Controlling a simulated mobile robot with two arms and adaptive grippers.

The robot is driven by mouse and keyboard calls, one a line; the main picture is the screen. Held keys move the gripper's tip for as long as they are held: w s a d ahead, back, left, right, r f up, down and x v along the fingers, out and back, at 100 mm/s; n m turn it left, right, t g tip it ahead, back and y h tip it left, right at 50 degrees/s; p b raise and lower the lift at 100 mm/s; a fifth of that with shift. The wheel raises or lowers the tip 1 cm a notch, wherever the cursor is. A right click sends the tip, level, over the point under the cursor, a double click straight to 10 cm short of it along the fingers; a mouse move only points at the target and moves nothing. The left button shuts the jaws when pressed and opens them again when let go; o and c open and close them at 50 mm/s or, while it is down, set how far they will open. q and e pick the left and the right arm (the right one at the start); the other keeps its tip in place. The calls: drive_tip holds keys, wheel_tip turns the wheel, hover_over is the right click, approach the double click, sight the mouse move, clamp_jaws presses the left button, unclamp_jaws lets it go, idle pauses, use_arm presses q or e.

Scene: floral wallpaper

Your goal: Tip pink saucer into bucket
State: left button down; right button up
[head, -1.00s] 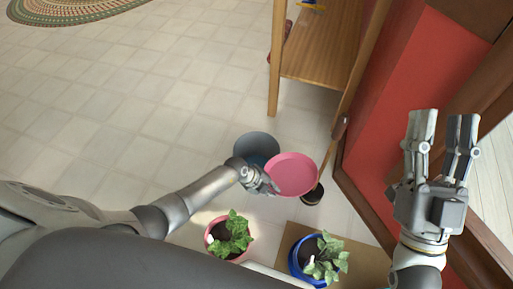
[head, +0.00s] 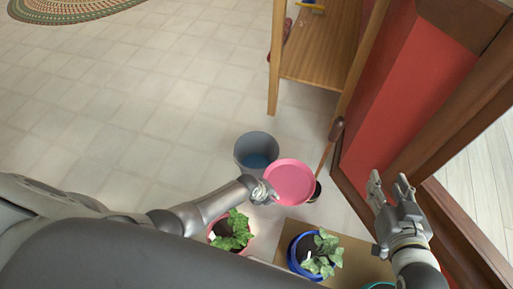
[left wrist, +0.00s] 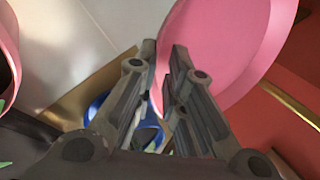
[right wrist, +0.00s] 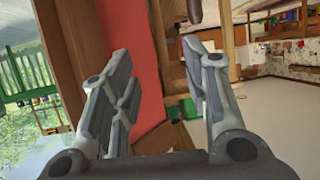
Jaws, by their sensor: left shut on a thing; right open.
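The pink saucer (head: 291,182) is held at its left edge by my left gripper (head: 262,192), which is shut on its rim. The saucer fills the upper right of the left wrist view (left wrist: 225,50), with the rim between the fingers (left wrist: 163,85). The grey bucket (head: 246,148) stands on the floor just behind and left of the saucer, with something blue inside. The saucer is beside the bucket and seems to overlap its right edge in the head view. My right gripper (head: 389,185) is open and empty by the red wall; its spread fingers show in the right wrist view (right wrist: 160,95).
A potted plant in a pink pot (head: 222,242) and one in a blue pot (head: 300,268) stand in front. A wooden shelf (head: 312,62) is behind, a wooden-handled tool (head: 337,130) beside it. The red wall (head: 405,95) bounds the right.

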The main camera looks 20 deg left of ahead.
use_arm(q)
drive_tip(key=shift+s+d, duration=0.1)
drive_tip(key=shift+s, duration=0.1)
use_arm(e)
drive_tip(key=shift+s+d+f+g+h, duration=0.2)
drive_tip(key=shift+s+f+g, duration=0.25)
drive_tip(key=shift+f, duration=0.15)
drive_tip(key=shift+s+d+f+g+h, duration=0.1)
drive_tip(key=shift+s+d+f+g, duration=0.1)
drive_tip(key=shift+s+f+g, duration=0.3)
drive_tip(key=shift+w+f, duration=0.1)
drive_tip(key=shift+w, duration=0.05)
use_arm(q)
drive_tip(key=shift+r+p, duration=0.35)
drive_tip(key=shift+p, duration=0.2)
drive_tip(key=shift+r+p, duration=0.9)
drive_tip(key=shift+p, duration=0.1)
drive_tip(key=shift+r+p, duration=1.25)
use_arm(e)
drive_tip(key=s+d+f+g+h, duration=0.1)
drive_tip(key=s+d+f+g, duration=0.1)
drive_tip(key=s, duration=0.4)
drive_tip(key=s+d+f+g+h, duration=0.1)
drive_tip(key=s+d+f+g, duration=0.1)
drive_tip(key=s+f+g, duration=0.2)
drive_tip(key=s+g, duration=0.2)
drive_tip(key=shift+s+d+m, duration=0.2)
drive_tip(key=shift+s+m, duration=0.1)
drive_tip(key=shift+s, duration=0.1)
drive_tip(key=shift+f, duration=0.1)
